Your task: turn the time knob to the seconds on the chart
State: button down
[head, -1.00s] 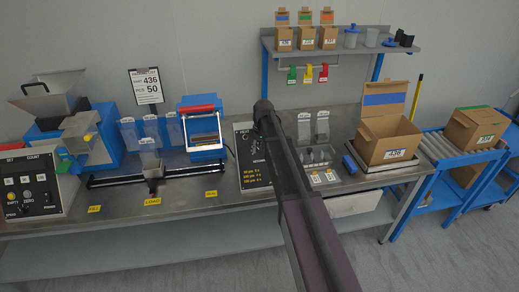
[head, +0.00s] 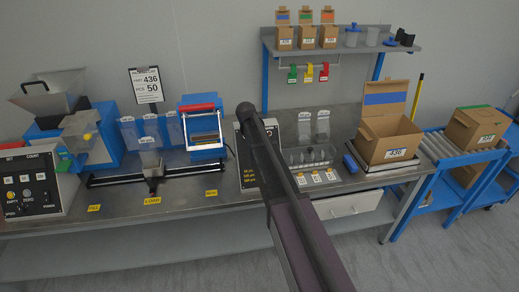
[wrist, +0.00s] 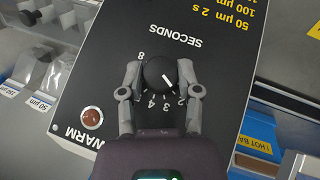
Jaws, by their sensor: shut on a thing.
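The black time knob (wrist: 154,67) sits on a dark panel (wrist: 105,60) under the word SECONDS, which appears upside down in the wrist view. Its white pointer slants to the lower right, roughly toward the 2; the exact mark is hard to read. The numbers 3, 4 and 8 show around it. My gripper (wrist: 159,75) is shut on the knob, one finger on each side. The yellow chart (wrist: 228,14) on the panel reads 50 µm 2 s, with a partly cut-off 100 µm line. In the head view my arm covers much of the panel (head: 243,181).
A red-brown lamp (wrist: 92,118) marked WARM is beside the knob. In the head view an order sheet (head: 147,85) reads 436 and 50. The sealer (head: 204,128) with a red bar stands left of the panel, a compartment tray (head: 308,157) to its right.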

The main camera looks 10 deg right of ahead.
jog(key=shift+n+h, duration=0.3)
jog(key=shift+h, duration=0.1)
jog(key=shift+c, duration=1.5)
grip_release()
